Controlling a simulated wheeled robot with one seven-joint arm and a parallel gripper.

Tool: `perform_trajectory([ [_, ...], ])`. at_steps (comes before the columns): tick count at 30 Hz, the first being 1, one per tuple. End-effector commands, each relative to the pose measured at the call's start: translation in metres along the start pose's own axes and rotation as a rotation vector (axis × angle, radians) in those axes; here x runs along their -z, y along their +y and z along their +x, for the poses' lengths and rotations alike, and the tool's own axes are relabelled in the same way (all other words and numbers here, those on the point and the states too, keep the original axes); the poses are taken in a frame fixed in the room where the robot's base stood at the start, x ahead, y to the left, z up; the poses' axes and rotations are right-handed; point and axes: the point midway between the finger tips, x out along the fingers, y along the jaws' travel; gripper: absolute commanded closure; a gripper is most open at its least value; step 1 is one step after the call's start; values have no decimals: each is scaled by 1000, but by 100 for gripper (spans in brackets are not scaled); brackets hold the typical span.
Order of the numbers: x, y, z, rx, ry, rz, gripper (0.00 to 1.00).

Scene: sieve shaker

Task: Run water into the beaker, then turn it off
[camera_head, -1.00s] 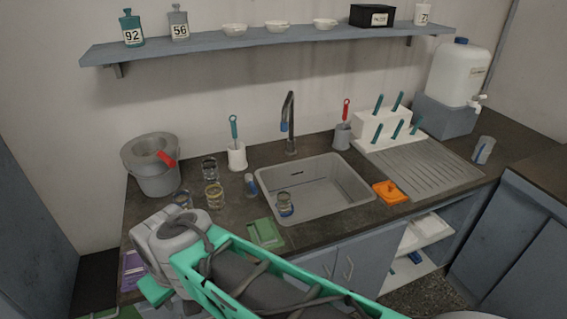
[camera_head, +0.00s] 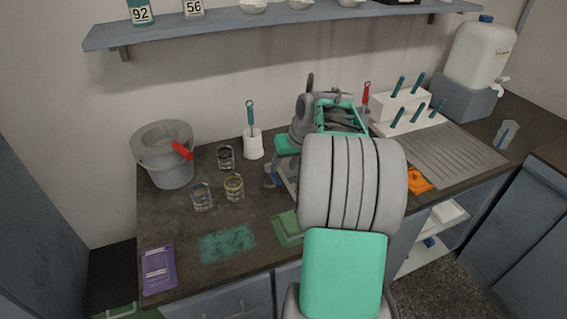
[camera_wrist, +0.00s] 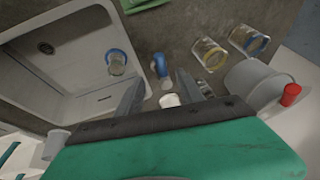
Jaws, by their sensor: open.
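The beaker (camera_wrist: 115,62), a clear glass with a blue band, is inside the grey sink (camera_wrist: 52,85) in the wrist view. In the head view my arm hides the beaker and nearly all of the sink. Only the dark top of the tap (camera_head: 310,80) shows above my arm; its spout and any handle are hidden, so I cannot tell whether water runs. My gripper (camera_wrist: 167,78) is open and empty, above the counter edge of the sink. In the wrist view the beaker is left of its fingers, apart from them.
A small blue-and-grey bottle (camera_wrist: 160,68) stands beside the sink. Several glasses, including one with a yellow band (camera_head: 234,187), stand on the counter. A white brush holder (camera_head: 253,145), a grey bucket (camera_head: 165,165) and an orange item (camera_head: 418,181) are nearby.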

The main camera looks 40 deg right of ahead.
Motion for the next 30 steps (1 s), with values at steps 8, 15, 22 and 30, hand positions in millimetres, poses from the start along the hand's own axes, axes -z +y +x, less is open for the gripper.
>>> perform_trajectory([
  [8,0,-2,46,2,-4,-3,56],
  [15,1,-3,73,0,-1,-3,56],
  [22,1,-3,74,0,0,-4,56],
  [30,1,-3,74,0,0,-4,77],
])
